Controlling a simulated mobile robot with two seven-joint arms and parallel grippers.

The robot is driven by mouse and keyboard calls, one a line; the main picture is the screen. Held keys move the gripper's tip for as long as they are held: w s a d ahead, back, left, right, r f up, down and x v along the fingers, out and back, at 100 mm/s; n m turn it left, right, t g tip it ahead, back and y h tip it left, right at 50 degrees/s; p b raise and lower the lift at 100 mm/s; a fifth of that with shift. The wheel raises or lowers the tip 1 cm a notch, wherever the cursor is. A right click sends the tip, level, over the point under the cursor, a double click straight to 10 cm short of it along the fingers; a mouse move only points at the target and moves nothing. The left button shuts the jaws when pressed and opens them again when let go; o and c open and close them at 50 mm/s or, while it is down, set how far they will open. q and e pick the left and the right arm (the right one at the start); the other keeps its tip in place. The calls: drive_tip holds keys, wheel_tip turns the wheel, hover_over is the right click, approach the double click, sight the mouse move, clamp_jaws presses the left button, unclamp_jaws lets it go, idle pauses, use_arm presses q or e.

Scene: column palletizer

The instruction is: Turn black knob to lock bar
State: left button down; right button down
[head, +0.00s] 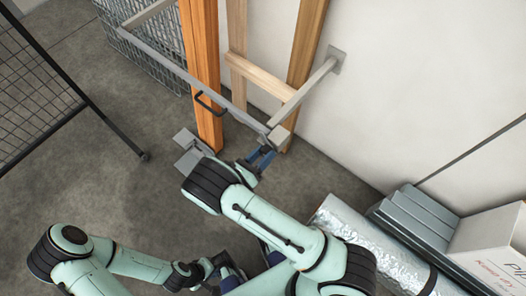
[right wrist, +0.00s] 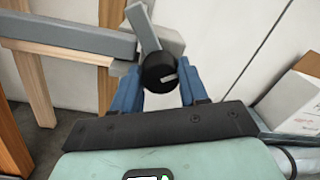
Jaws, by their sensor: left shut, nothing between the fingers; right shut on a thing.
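The black knob (right wrist: 157,71) sits between the blue fingers of my right gripper (right wrist: 161,84), which is shut on it. A pale slot mark shows on the knob's face. The knob is at the end of the grey bar (right wrist: 70,42), by a light grey bracket arm (right wrist: 144,28). In the head view the bar (head: 178,68) runs across the wooden posts to the bracket (head: 303,88) fixed to the wall. My right gripper (head: 262,158) is just below their junction, and the knob is mostly hidden there. My left gripper (head: 213,273) is low in the view, shut and empty.
A black mesh panel (head: 40,85) is at left. A foil-wrapped roll (head: 385,258), grey panels (head: 415,215) and a white box (head: 495,245) are at right.

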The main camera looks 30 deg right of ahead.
drive_tip(key=shift+n+p, duration=0.6)
drive_tip(key=shift+n, duration=0.4)
drive_tip(key=n+p, duration=0.1)
drive_tip(key=n, duration=0.1)
drive_tip(key=shift+n+p, duration=0.3)
drive_tip(key=shift+n, duration=0.1)
drive_tip(key=n+p, duration=0.1)
drive_tip(key=n, duration=0.2)
drive_tip(key=shift+n+t+p, duration=0.3)
drive_tip(key=shift+t+p, duration=0.05)
drive_tip(key=shift+t, duration=0.05)
drive_tip(key=shift+s+f+n+p, duration=0.1)
drive_tip(key=shift+n+p, duration=0.45)
drive_tip(key=shift+n, duration=0.75)
drive_tip(key=c, duration=0.6)
unclamp_jaws()
drive_tip(key=b+v, duration=0.1)
drive_tip(key=v, duration=1.2)
drive_tip(key=shift+s+a+b, duration=0.15)
drive_tip(key=shift+a+b, duration=0.05)
drive_tip(key=shift+b, duration=0.15)
